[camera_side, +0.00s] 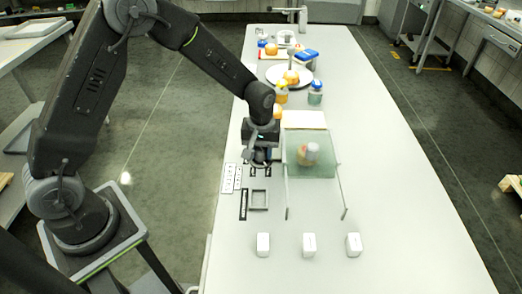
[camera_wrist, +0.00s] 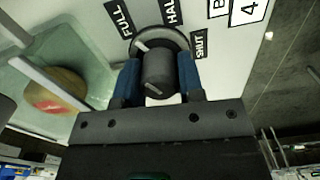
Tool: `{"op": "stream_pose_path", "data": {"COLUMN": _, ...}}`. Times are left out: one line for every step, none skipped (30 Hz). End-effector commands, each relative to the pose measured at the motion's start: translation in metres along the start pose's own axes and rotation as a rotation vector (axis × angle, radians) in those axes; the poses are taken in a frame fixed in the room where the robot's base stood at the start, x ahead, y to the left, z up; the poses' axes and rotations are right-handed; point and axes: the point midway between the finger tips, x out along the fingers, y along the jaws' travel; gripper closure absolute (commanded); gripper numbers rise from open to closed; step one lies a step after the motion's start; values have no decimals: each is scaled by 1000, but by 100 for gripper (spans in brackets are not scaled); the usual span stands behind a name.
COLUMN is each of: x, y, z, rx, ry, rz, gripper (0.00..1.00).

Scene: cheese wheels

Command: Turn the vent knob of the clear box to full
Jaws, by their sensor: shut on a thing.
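The clear box (camera_side: 325,168) stands on the table with a blurred orange and pale round thing (camera_side: 308,153) inside. The box (camera_wrist: 98,68) also shows at the left of the wrist view. The vent knob (camera_wrist: 158,68) is a dark grey cylinder on a round dial with white marks. Its labels read FULL (camera_wrist: 123,18), HALF (camera_wrist: 170,11) and SHUT (camera_wrist: 199,45). A white mark near the knob's far end lies on the side towards FULL; its exact setting is hard to tell. My gripper (camera_side: 261,160) is shut on the knob, its blue fingers (camera_wrist: 160,78) on either side.
Three white blocks (camera_side: 308,244) stand in a row at the near end. A small grey square frame (camera_side: 259,199) and label cards (camera_side: 230,178) lie left of the box. Bottles (camera_side: 316,93) and a plate (camera_side: 303,77) stand behind. The table's right side is clear.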

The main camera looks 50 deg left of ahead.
Motion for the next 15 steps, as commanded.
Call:
{"op": "stream_pose_path", "data": {"x": -2, "y": 1, "z": 0, "rx": -11, "ry": 2, "rz": 2, "gripper": 88}}
{"op": "stream_pose_path", "data": {"x": -2, "y": 1, "z": 0, "rx": -18, "ry": 2, "rz": 2, "gripper": 88}}
{"op": "stream_pose_path", "data": {"x": -2, "y": 1, "z": 0, "rx": -25, "ry": 2, "rz": 2, "gripper": 88}}
{"op": "stream_pose_path", "data": {"x": -2, "y": 1, "z": 0, "rx": -30, "ry": 2, "rz": 2, "gripper": 88}}
{"op": "stream_pose_path", "data": {"x": -2, "y": 1, "z": 0, "rx": -33, "ry": 2, "rz": 2, "gripper": 88}}
{"op": "stream_pose_path", "data": {"x": -2, "y": 1, "z": -1, "rx": -37, "ry": 2, "rz": 2, "gripper": 88}}
{"op": "stream_pose_path", "data": {"x": -2, "y": 1, "z": -1, "rx": -38, "ry": 2, "rz": 2, "gripper": 88}}
{"op": "stream_pose_path", "data": {"x": -2, "y": 1, "z": -1, "rx": -40, "ry": 2, "rz": 2, "gripper": 88}}
{"op": "stream_pose_path", "data": {"x": -2, "y": 1, "z": -1, "rx": -41, "ry": 3, "rz": 2, "gripper": 88}}
{"op": "stream_pose_path", "data": {"x": -2, "y": 1, "z": -1, "rx": -41, "ry": 3, "rz": 2, "gripper": 88}}
{"op": "stream_pose_path", "data": {"x": -2, "y": 1, "z": -1, "rx": -42, "ry": 3, "rz": 2, "gripper": 88}}
{"op": "stream_pose_path", "data": {"x": -2, "y": 1, "z": -1, "rx": -42, "ry": 3, "rz": 2, "gripper": 88}}
{"op": "stream_pose_path", "data": {"x": -2, "y": 1, "z": -1, "rx": -41, "ry": 3, "rz": 2, "gripper": 88}}
{"op": "stream_pose_path", "data": {"x": -2, "y": 1, "z": -1, "rx": -41, "ry": 3, "rz": 3, "gripper": 88}}
{"op": "stream_pose_path", "data": {"x": -2, "y": 1, "z": -1, "rx": -41, "ry": 3, "rz": 3, "gripper": 88}}
